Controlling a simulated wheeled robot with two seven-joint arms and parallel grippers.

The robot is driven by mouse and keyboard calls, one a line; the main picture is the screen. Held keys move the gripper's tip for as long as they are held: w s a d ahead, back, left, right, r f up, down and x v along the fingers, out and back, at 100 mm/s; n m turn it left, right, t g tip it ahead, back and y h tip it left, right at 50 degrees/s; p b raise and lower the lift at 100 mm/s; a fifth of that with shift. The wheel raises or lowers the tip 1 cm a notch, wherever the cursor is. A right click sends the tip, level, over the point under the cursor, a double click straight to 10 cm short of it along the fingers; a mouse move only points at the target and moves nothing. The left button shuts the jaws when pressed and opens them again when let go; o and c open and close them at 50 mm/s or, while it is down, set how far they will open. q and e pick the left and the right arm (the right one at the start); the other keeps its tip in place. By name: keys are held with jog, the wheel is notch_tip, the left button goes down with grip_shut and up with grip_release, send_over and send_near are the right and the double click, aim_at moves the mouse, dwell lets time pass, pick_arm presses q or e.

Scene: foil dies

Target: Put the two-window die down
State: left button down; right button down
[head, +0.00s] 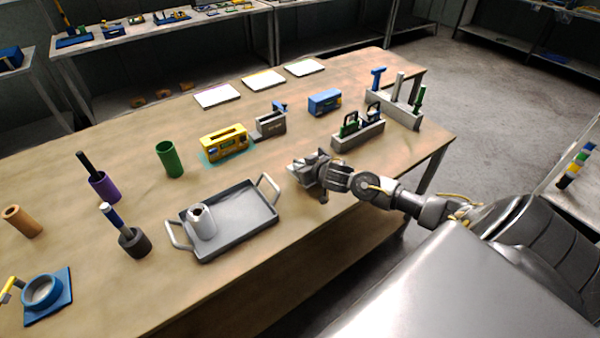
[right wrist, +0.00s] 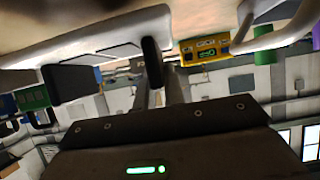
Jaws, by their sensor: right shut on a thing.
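My right gripper (head: 308,168) is above the table's front part, just right of the grey tray, and shut on a small grey thing, apparently the two-window die. In the head view the die blends with the fingers, and its windows cannot be made out. In the right wrist view a dark upright piece (right wrist: 152,62) stands at the fingers, beside a pale body with dark patches (right wrist: 100,32); I cannot tell whether that body is the die. A pale rack (head: 358,137) with green- and dark-handled pieces stands right of the gripper. My left gripper is not in view.
The grey tray (head: 252,213) holds a pale cylinder (head: 202,222). A yellow machine (head: 224,144), a dark grey slotted block (head: 270,125) and a blue box (head: 324,102) stand farther back. A taller rack (head: 392,108) is at the right end. Bare table lies around the gripper.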

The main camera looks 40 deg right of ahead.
jog(key=shift+w+d+f, duration=0.1)
jog(key=shift+w+f, duration=0.25)
notch_tip(320, 180, down, 3)
jog(key=shift+w+r+p, duration=0.1)
jog(key=shift+r+p, duration=0.05)
jog(key=shift+p, duration=0.45)
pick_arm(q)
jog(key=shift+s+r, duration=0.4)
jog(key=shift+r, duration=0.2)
pick_arm(e)
jog(key=shift+f, duration=0.3)
jog(key=shift+f, duration=0.15)
jog(key=c, duration=1.5)
grip_release()
